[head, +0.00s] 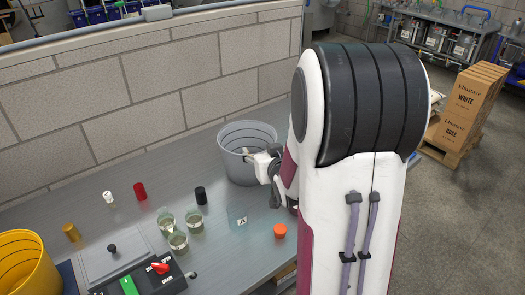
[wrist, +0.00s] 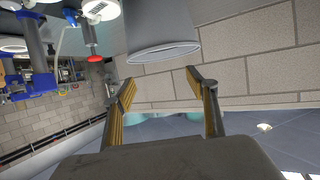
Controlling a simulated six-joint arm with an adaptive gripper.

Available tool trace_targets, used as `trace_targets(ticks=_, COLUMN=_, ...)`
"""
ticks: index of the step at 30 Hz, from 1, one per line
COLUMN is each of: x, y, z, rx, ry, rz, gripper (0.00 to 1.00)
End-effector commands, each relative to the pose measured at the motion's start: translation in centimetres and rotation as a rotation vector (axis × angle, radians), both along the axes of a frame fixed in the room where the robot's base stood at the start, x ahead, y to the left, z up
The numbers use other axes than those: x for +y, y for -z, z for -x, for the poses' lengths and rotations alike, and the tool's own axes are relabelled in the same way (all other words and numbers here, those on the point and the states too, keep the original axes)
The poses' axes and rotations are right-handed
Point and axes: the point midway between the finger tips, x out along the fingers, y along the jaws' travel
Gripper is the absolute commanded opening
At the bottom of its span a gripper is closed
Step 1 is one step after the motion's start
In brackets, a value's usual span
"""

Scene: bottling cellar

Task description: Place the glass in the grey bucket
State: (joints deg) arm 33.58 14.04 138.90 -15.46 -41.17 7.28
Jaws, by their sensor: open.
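The grey bucket (head: 235,168) stands on the bench against the block wall. Three clear glasses, a left one (head: 166,217), a right one (head: 194,219) and a front one (head: 178,241), stand close together on the bench, left and in front of the bucket. My gripper (head: 258,160) is at the bucket's right side, near its rim, partly hidden by my arm. In the wrist view my gripper (wrist: 160,78) is open, with nothing seen between its fingertips. A grey tapered shape with a rim (wrist: 162,30) shows past the fingers; I cannot tell if it is the bucket.
A black cylinder (head: 201,196), red cylinder (head: 140,191), white-topped bottle (head: 109,199), ochre piece (head: 71,232) and orange piece (head: 280,231) stand around the glasses. A yellow bucket (head: 28,268) and a switch box (head: 140,278) are at the front left. The block wall (head: 140,100) bounds the bench.

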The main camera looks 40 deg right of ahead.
Motion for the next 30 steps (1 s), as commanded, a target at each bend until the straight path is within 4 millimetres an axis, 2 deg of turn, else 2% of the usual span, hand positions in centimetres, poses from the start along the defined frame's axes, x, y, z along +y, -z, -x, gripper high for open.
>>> trace_targets(ticks=17, x=0.5, y=-0.4, z=0.0, rx=0.01, ry=-0.004, rz=0.001, gripper=0.57)
trace_targets(ticks=23, x=2.5, y=-1.4, z=0.5, rx=0.057, ry=-0.021, rz=0.0, gripper=0.57)
trace_targets(ticks=30, x=6.5, y=-3.2, z=2.2, rx=0.151, ry=-0.051, rz=-0.012, gripper=0.57)
